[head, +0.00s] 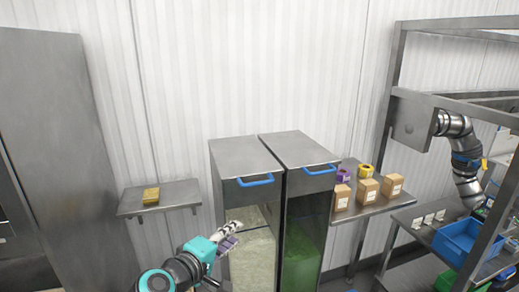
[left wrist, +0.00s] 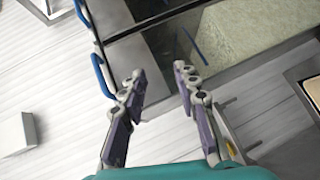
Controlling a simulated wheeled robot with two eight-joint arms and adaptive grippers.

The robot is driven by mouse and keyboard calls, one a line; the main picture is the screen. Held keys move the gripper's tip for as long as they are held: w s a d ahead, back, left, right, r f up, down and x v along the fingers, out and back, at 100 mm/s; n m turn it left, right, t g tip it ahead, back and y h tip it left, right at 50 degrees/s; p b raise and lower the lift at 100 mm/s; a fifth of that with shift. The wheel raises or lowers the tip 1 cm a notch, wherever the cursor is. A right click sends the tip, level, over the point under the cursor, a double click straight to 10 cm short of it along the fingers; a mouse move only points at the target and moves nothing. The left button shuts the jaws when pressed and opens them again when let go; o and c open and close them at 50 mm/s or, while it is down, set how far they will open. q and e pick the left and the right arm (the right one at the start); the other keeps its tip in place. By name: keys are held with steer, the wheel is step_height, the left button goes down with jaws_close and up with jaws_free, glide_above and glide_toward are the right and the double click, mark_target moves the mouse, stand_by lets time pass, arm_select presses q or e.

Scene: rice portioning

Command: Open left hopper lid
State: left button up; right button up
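The left hopper (head: 250,255) is a tall metal bin with a clear front and pale grain inside. Its grey lid (head: 240,158) looks closed, with a blue handle (head: 255,181) at the front upper edge. In the left wrist view this handle (left wrist: 103,74) shows left of the fingers, apart from them. My left gripper (head: 232,234) is in front of the left hopper, below and left of the handle in the head view. In the left wrist view its fingers (left wrist: 160,72) are apart with nothing between them. My right gripper is out of view.
The right hopper (head: 303,240), with green contents and its own blue handle (head: 321,169), stands close beside. A wall shelf (head: 170,208) holds a yellow block (head: 151,196). Boxes (head: 367,191) and tape rolls sit on a right shelf. A metal frame (head: 399,75) stands at right.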

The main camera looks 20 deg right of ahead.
mark_target(258, 184)
arm_select(q)
steer(key=w+d+r+n+t+h+p, duration=0.1)
steer(key=w+d+r+n+p, duration=0.1)
steer(key=r, duration=0.3)
steer(key=w+d+r+n+p, duration=0.1)
steer(key=d+r+p, duration=0.15)
steer(key=r, duration=0.25)
steer(key=x, duration=0.7)
steer(key=shift+w+d+f, duration=0.15)
steer(key=shift+w+f, duration=0.05)
steer(key=shift+w+d, duration=0.1)
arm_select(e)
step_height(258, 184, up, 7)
arm_select(q)
jaws_close()
